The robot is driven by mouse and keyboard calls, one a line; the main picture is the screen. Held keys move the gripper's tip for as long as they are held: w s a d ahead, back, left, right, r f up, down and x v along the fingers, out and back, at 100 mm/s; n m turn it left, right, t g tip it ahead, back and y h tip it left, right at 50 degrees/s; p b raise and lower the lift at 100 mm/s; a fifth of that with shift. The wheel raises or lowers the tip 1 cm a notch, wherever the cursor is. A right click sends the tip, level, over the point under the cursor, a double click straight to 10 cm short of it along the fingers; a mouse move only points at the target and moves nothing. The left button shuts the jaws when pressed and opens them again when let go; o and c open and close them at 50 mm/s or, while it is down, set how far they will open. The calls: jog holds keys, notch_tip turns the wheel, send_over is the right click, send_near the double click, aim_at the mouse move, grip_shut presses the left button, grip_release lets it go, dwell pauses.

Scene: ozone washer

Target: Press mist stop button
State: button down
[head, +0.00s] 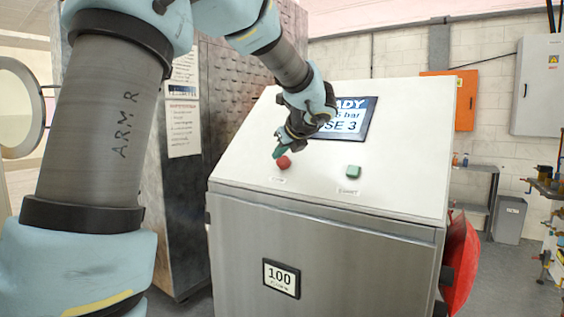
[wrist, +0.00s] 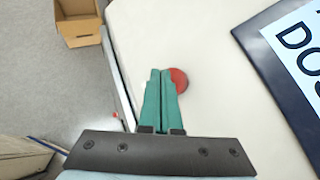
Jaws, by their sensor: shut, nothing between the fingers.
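A round red button (head: 284,162) sits on the left of the sloping white panel, with a small label below it too small to read. A green button (head: 353,172) is to its right on the same panel. My gripper (head: 278,152) is shut and empty, its green fingertips just above and left of the red button. In the wrist view the closed fingertips (wrist: 160,72) cover the left part of the red button (wrist: 181,79). I cannot tell whether they touch it.
A dark-framed display (head: 358,120) is on the panel above the buttons, partly hidden by my arm. A tall metal cabinet (head: 228,90) stands to the left. In the wrist view, an open cardboard box (wrist: 78,28) is on the floor beyond the panel edge.

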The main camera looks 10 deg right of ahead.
jog(key=shift+w+d+f, duration=0.2)
jog(key=shift+f, duration=0.1)
jog(key=shift+w+d+f, duration=0.2)
jog(key=shift+d+f, duration=0.1)
jog(key=shift+f, duration=0.05)
dwell(1.0)
dwell(0.4)
jog(key=shift+s+a+r, duration=0.45)
jog(key=shift+a+r, duration=0.05)
jog(key=shift+r, duration=0.1)
jog(key=shift+s+a+r+p, duration=0.6)
jog(key=shift+a+r+p, duration=0.1)
jog(key=shift+r, duration=0.2)
jog(key=shift+s+a+r+p, duration=0.6)
jog(key=shift+r+p, duration=0.1)
jog(key=shift+r, duration=0.2)
